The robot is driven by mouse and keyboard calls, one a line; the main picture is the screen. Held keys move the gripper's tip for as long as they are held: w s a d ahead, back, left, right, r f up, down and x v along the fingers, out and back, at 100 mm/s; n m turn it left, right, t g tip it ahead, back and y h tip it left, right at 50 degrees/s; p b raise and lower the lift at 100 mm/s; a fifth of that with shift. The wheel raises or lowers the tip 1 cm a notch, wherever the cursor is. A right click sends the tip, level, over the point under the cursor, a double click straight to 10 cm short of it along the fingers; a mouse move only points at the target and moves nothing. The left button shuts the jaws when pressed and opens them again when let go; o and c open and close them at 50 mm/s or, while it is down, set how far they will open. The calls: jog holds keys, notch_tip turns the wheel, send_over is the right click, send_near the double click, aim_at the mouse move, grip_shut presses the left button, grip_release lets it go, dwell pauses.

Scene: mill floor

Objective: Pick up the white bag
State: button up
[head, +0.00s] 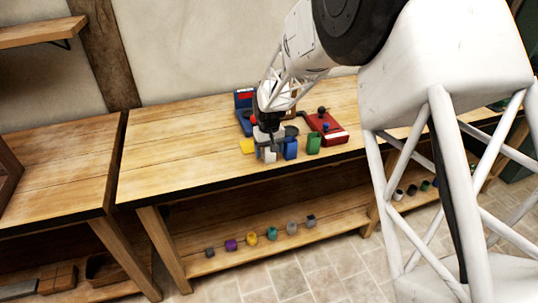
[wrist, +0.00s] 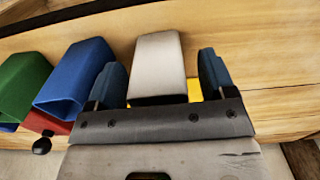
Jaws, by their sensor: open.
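The white bag (wrist: 157,58) stands on the bench between the fingers of my gripper (wrist: 160,78) in the wrist view. The fingers are open, one on each side of the bag; I cannot tell whether either touches it. In the head view my gripper (head: 269,149) is low over the front part of the bench, and the white bag (head: 270,157) shows partly beneath it. The lower part of the bag is hidden behind the gripper body in the wrist view.
A yellow bag (head: 246,146) is left of the white one; a blue bag (head: 290,149) and a green bag (head: 313,144) are close on its right. A red device (head: 330,130) and a blue device (head: 243,98) stand behind. The wooden bench (head: 170,150) is clear at left.

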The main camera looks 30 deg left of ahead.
jog(key=c, duration=1)
jog(key=shift+r, duration=0.15)
jog(key=shift+c, duration=0.2)
jog(key=shift+r, duration=0.45)
notch_tip(320, 180, up, 3)
jog(key=shift+s+d+f, duration=0.1)
jog(key=shift+f, duration=0.1)
jog(key=s+d+r, duration=0.1)
jog(key=s+d, duration=0.9)
jog(key=s, duration=0.2)
jog(key=shift+s+r, duration=0.1)
